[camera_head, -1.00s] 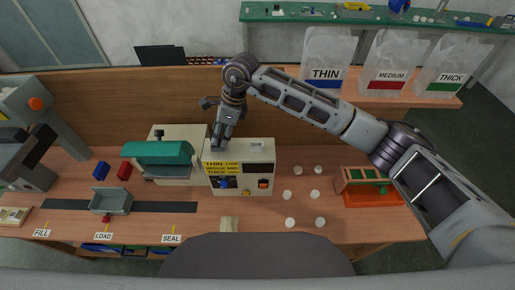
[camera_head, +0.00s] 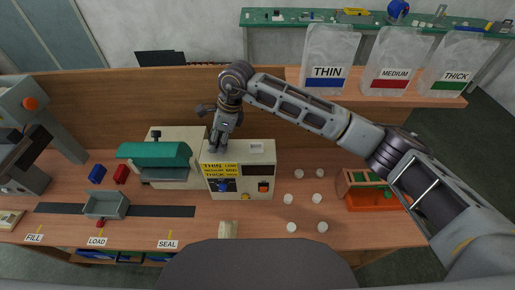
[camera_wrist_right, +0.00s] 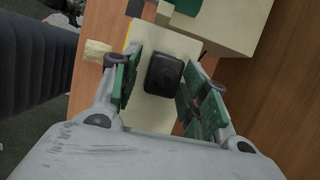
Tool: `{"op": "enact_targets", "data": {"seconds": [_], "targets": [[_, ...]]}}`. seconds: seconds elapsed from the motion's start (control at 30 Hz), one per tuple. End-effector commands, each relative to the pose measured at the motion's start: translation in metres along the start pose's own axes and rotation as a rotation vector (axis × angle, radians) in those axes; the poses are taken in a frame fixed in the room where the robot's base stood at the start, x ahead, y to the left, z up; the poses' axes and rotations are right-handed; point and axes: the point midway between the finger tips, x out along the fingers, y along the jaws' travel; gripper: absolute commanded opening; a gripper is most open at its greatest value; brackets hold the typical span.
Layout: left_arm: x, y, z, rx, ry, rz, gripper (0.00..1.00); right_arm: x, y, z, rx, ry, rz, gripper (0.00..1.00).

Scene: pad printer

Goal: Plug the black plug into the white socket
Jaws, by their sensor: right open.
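A black block (camera_wrist_right: 164,72) with rounded corners, which looks like the plug, sits on the top of a cream control box (camera_wrist_right: 165,113). In the head view, the same control box (camera_head: 240,186) stands mid-table and my right gripper (camera_head: 217,145) is at the left part of its top. In the wrist view, my right gripper (camera_wrist_right: 160,85) is open, with one green-padded finger on either side of the black block and gaps visible. A small white piece (camera_head: 257,148) on the box top may be the white socket; I cannot tell. My left gripper is not in view.
A green-topped machine (camera_head: 155,152) stands left of the control box. Several white discs (camera_head: 317,198) and an orange tray (camera_head: 375,202) lie to the right. A grey bin (camera_head: 106,205) sits on a dark strip at the left.

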Motion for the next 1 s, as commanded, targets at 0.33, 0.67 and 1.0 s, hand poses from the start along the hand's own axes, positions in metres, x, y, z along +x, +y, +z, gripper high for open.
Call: {"op": "enact_targets", "data": {"seconds": [0.33, 0.67, 1.0], "targets": [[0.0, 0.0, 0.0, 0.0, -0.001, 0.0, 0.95, 0.0, 0.0, 0.0, 0.0, 0.0, 0.0, 0.07], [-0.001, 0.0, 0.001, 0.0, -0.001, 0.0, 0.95, -0.003, -0.001, 0.001, 0.0, 0.0, -0.002, 0.0], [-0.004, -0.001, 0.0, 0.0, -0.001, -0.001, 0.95, -0.014, -0.001, 0.005, 0.0, 0.0, -0.002, 0.0]]}}
